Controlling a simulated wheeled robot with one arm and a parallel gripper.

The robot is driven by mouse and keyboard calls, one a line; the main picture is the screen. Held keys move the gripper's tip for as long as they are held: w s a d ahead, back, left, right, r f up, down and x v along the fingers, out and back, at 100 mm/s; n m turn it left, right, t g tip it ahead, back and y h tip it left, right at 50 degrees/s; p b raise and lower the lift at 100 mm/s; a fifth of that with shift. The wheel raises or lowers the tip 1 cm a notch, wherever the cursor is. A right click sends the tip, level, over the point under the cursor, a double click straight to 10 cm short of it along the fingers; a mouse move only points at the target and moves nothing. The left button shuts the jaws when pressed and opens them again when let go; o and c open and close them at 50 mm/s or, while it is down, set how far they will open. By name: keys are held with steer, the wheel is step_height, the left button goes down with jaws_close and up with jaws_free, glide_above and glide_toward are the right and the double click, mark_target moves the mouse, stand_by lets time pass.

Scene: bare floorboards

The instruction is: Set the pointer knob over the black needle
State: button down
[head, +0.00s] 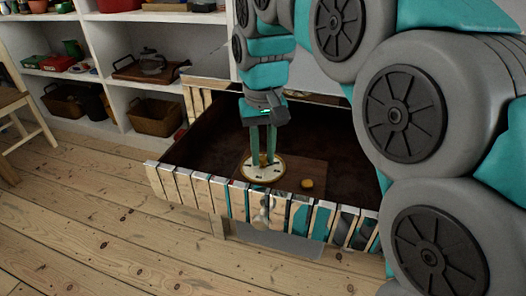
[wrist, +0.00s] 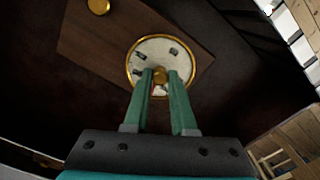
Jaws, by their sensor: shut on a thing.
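A round dial with a gold rim and pale face (head: 250,175) lies on a wooden board inside an open drawer. It also shows in the wrist view (wrist: 148,50), with a few dark marks on its face. My gripper (head: 263,163) points down at the dial's middle, its green fingers shut on a small brass pointer knob (wrist: 160,76). A small red patch shows between the fingers in the wrist view. The fingers hide part of the knob and the lower face. I cannot tell which dark mark is the black needle, or where the knob points.
A second round gold knob (head: 307,184) sits on the wooden board (head: 315,171), right of the dial. The drawer's slatted front (head: 212,190) stands close before the dial. White shelves (head: 108,60) with baskets stand behind left. Open floorboards lie in front.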

steer(key=shift+m, duration=0.4)
steer(key=m, duration=0.2)
steer(key=shift+m, duration=0.3)
steer(key=m, duration=0.3)
steer(key=shift+m, duration=0.3)
steer(key=m+p, duration=0.2)
steer(key=m, duration=0.3)
steer(key=shift+m, duration=0.3)
steer(key=c, duration=0.7)
jaws_free()
steer(key=shift+c, duration=0.2)
steer(key=shift+r, duration=0.1)
